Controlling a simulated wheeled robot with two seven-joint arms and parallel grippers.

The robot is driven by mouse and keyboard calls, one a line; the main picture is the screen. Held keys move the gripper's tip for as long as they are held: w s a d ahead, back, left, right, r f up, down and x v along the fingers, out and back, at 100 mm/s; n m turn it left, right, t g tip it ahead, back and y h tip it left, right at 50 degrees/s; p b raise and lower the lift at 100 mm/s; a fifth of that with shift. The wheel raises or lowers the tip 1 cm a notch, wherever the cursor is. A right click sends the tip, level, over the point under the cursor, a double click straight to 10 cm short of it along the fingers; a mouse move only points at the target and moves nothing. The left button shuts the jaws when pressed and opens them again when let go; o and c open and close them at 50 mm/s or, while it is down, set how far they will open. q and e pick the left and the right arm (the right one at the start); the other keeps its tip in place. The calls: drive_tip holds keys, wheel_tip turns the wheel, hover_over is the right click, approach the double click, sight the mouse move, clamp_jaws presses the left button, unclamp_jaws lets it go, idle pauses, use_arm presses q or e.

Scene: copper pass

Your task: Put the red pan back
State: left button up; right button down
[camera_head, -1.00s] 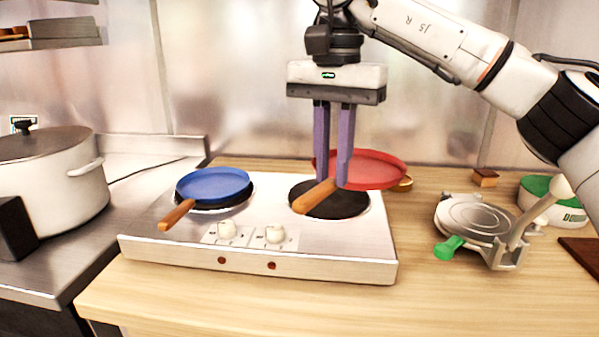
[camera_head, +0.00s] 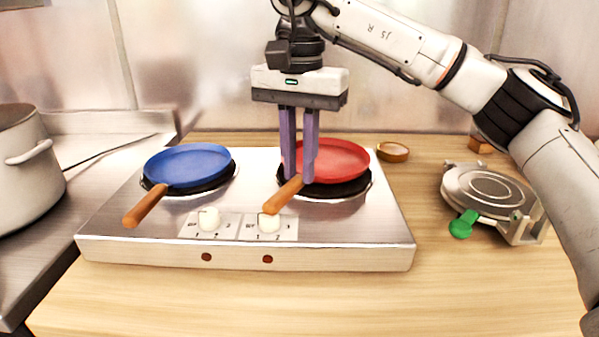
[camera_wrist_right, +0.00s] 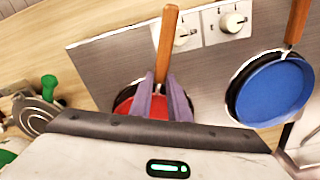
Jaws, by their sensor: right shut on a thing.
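The red pan (camera_head: 335,160) is over the right black burner (camera_head: 350,189) of the two-burner hot plate (camera_head: 340,235). It looks level and on or just above the burner; I cannot tell if it touches. My right gripper (camera_head: 298,180) points down and is shut on its wooden handle (camera_head: 282,196), close to the pan body. In the right wrist view, the red pan (camera_wrist_right: 125,101) is partly hidden by the purple fingers (camera_wrist_right: 163,103), and its handle (camera_wrist_right: 166,45) sticks out between them. My left gripper is not in view.
A blue pan (camera_head: 188,165) sits on the left burner, its handle toward the front. White knobs (camera_head: 209,219) are at the hot plate's front. A press with a green handle (camera_head: 463,224) stands right, a small round dish (camera_head: 393,152) behind, a pot (camera_head: 20,170) far left.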

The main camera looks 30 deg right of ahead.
drive_tip(key=shift+f, duration=0.6)
drive_tip(key=shift+f, duration=0.15)
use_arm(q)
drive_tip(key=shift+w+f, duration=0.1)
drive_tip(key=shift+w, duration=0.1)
use_arm(e)
drive_tip(key=c, duration=1.7)
unclamp_jaws()
drive_tip(key=shift+o, duration=0.2)
